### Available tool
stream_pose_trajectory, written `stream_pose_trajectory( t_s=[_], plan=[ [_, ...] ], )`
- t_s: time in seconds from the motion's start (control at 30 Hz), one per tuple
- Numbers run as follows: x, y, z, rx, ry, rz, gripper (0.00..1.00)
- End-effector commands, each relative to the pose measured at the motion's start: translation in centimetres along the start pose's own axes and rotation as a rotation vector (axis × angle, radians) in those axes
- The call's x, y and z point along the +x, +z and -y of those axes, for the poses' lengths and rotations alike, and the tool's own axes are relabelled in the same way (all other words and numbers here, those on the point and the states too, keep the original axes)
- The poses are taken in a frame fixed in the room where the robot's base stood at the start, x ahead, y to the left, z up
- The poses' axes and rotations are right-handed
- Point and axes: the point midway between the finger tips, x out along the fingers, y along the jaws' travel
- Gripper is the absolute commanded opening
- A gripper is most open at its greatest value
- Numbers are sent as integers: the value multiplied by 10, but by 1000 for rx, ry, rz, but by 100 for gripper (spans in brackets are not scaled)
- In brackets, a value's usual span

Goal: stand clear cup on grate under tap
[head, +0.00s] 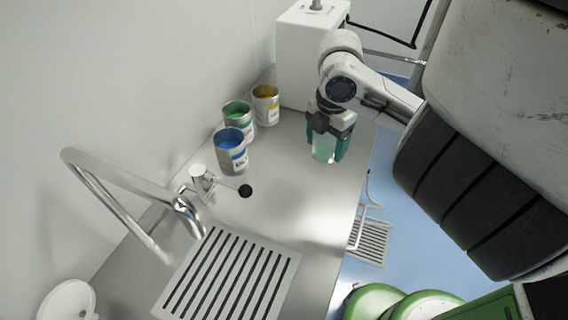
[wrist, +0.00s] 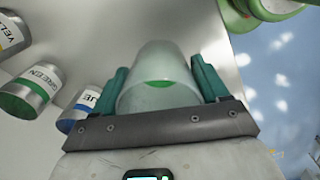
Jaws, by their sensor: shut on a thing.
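The clear cup (head: 323,149) is between the teal fingers of my gripper (head: 328,150), over the right part of the steel counter in the head view. My gripper is shut on it, and the cup also fills the middle of the wrist view (wrist: 158,80). I cannot tell whether the cup touches the counter. The slotted grate (head: 228,278) lies at the front of the counter, apart from the gripper. The chrome tap (head: 118,183) arches from the left, with its spout end just above the grate's far left corner.
Blue (head: 231,152), green (head: 239,117) and yellow (head: 265,104) paint tins stand along the wall, left of my gripper. A lever with a black knob (head: 246,191) juts out beside the tap. Green drums (head: 400,303) stand on the floor at right. Counter between gripper and grate is clear.

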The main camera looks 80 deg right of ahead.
Motion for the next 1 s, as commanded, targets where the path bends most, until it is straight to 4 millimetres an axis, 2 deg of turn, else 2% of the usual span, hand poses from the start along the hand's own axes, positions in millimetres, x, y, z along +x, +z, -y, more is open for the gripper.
stream_pose_trajectory(
  t_s=[0.03,0.27,0.43,0.7,1.0],
  plan=[
    [9,0,-3,-3,1,4,43],
    [10,-5,-17,-7,3,2,43],
    [20,-11,-52,-4,0,-4,43],
    [62,-15,-90,-3,-2,0,43],
    [82,-17,-106,-3,1,0,43]
  ],
)
